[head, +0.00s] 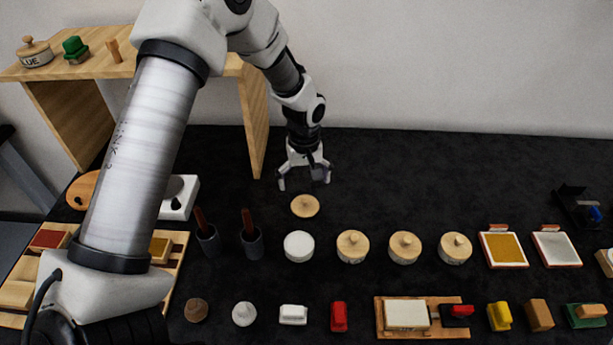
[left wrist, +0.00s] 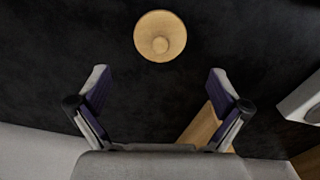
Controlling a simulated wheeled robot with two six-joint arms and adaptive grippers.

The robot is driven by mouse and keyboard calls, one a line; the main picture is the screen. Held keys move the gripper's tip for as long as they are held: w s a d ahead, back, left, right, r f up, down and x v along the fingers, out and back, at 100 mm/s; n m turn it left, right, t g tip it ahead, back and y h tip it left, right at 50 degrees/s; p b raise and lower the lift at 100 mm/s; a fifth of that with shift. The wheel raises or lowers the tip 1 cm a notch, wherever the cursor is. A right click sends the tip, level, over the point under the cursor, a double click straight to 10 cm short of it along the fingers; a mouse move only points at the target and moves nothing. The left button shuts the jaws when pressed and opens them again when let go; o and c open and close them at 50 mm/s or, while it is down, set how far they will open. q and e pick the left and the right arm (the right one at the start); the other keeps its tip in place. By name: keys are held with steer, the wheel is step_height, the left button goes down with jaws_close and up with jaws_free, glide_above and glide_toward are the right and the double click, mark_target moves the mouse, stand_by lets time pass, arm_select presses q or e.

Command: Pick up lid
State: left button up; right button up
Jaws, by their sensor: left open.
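A round wooden lid (head: 305,206) with a small knob lies by itself on the black table in the head view. In the left wrist view the lid (left wrist: 160,36) shows from above, near the top, beyond the fingertips. My left gripper (head: 304,183) is open and empty, just behind the lid, pointing down, with its fingers apart. In the left wrist view its two fingers (left wrist: 160,80) stand wide with bare table between them. My right gripper is not in view.
A white round pot (head: 299,246) stands in front of the lid, with several lidded wooden jars (head: 404,247) to its right. Two dark cups (head: 252,241) with brushes stand at left. A wooden shelf (head: 250,120) stands behind left.

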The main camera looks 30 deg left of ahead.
mark_target(304, 199)
arm_select(q)
steer(key=shift+w+a+f, duration=0.15)
steer(key=shift+w, duration=0.05)
steer(key=shift+s+d+f+p, duration=0.6)
steer(key=shift+s+f+p, duration=0.15)
steer(key=shift+f, duration=0.1)
steer(key=f, duration=0.3)
steer(key=w+a+f+p, duration=0.1)
steer(key=f, duration=0.1)
steer(key=shift+d+r, duration=0.1)
steer(key=shift+r, duration=0.05)
steer(key=shift+s+d+r, duration=0.1)
steer(key=shift+s, duration=0.05)
steer(key=c, duration=0.4)
steer(key=shift+s, duration=0.1)
steer(key=c, duration=0.9)
steer(key=shift+s, duration=0.1)
steer(key=shift+c, duration=1.1)
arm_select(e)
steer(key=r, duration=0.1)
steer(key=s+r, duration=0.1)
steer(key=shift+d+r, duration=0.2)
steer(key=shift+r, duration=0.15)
